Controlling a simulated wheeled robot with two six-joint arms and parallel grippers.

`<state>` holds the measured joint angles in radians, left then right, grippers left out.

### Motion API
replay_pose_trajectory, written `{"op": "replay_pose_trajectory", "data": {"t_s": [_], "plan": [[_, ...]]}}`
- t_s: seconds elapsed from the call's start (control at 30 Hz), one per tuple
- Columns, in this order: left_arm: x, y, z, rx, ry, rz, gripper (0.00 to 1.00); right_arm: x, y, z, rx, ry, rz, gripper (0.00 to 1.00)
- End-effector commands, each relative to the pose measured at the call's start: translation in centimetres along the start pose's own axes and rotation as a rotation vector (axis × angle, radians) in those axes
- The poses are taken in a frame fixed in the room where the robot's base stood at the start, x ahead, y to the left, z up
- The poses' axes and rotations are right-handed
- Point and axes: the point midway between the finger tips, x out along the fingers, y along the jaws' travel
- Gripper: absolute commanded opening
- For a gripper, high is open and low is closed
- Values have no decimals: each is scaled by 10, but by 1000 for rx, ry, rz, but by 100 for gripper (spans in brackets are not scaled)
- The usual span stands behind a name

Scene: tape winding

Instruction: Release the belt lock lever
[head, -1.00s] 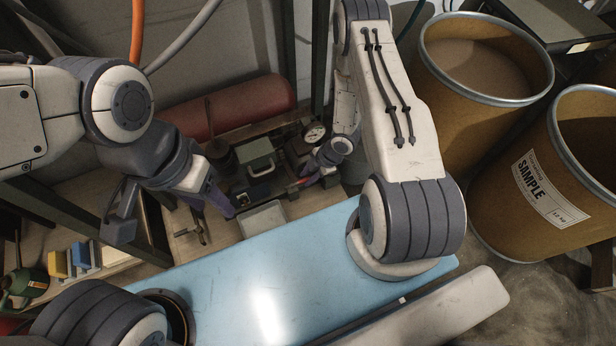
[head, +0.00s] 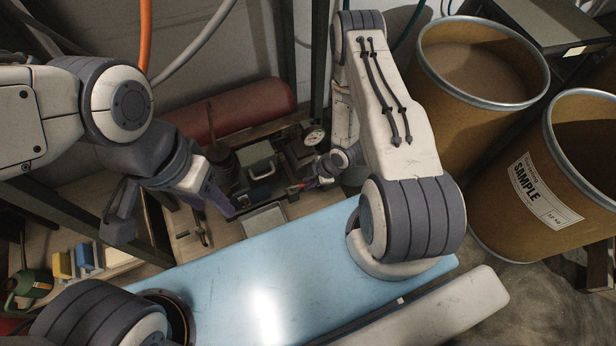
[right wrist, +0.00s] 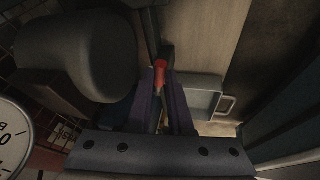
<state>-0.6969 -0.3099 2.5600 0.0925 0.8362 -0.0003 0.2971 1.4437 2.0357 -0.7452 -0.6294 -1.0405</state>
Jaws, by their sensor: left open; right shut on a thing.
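The lock lever shows as a red-tipped handle (right wrist: 160,75) in the right wrist view. Its red part also shows small in the head view (head: 296,187), at the front of the dark machine on the bench. My right gripper (head: 305,184) is shut on the lever; its two purple fingers (right wrist: 160,100) stand on either side of it. The lever's base is hidden in shadow and behind the fingers. My left gripper (head: 222,204) is open, at the left of the machine near the small grey tray, with nothing visible between its fingers.
A round white gauge (head: 314,136) sits behind my right gripper; it also shows in the right wrist view (right wrist: 10,135). A red cylinder (head: 240,107) lies behind the machine. A light blue panel (head: 270,270) fills the front. Brown drums (head: 485,65) stand at right.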

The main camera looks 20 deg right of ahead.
Motion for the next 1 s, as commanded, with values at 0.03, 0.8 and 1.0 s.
{"op": "replay_pose_trajectory", "data": {"t_s": [0.03, 0.8, 1.0], "plan": [[-8, 1, 0, 0, 0, 0, 50, -4, -4, -2, 41, -10, 10, 0], [-70, 5, -4, 0, 0, 0, 50, -2, -38, -23, 694, -152, 286, 0], [-80, 6, -4, 0, 0, 0, 50, 1, -43, -32, 861, -188, 357, 0]]}}
